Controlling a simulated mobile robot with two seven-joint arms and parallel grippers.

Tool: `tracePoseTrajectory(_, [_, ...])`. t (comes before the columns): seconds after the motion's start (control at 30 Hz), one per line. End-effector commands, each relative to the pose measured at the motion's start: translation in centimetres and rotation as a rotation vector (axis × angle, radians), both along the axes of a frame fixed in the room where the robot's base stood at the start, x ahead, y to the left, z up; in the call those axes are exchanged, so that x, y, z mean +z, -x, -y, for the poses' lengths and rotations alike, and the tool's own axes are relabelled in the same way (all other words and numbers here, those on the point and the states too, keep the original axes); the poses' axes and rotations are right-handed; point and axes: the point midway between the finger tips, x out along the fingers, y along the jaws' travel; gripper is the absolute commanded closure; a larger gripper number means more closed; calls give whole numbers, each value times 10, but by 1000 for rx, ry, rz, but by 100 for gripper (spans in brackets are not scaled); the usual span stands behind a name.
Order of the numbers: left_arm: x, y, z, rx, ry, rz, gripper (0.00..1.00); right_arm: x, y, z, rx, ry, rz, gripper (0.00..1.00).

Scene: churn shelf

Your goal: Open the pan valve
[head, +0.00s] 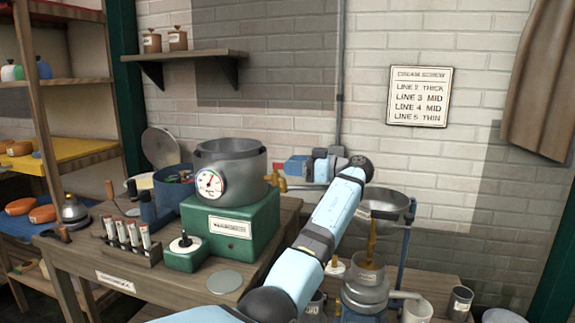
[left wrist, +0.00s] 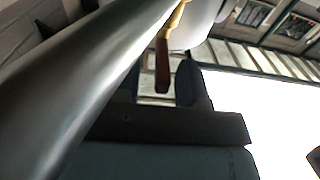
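A round metal pan (head: 390,203) stands on a blue frame at the right in the head view, with a brass spout (head: 371,238) below it. My left gripper (head: 298,168) is beyond my bent pale-blue arm, between the pan and a pot with a brass tap; its fingers show only small there. In the left wrist view, a brown handle (left wrist: 162,65) on a brass fitting hangs by the dark fingers (left wrist: 162,88). The fingers stand apart on either side of it, with gaps visible. Which vessel the handle belongs to, I cannot tell. My right gripper is out of view.
The metal pot (head: 230,160) with a gauge sits on a green box (head: 232,225) on the wooden bench. A rack of tubes (head: 127,240) stands at its left. A glass vessel (head: 366,285) is below the pan. A sign (head: 419,96) hangs on the brick wall.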

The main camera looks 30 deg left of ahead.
Motion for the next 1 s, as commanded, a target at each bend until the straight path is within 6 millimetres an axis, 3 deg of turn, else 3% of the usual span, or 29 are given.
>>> tracePoseTrajectory(0.1, [2,-6,22,-3,1,-1,62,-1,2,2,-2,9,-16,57])
tracePoseTrajectory(0.33, [1,-13,49,-1,1,-1,62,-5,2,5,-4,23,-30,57])
tracePoseTrajectory(0.87, [1,-13,52,0,0,0,62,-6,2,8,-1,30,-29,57])
tracePoseTrajectory(1.0, [14,-13,52,0,1,1,62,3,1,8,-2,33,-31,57])
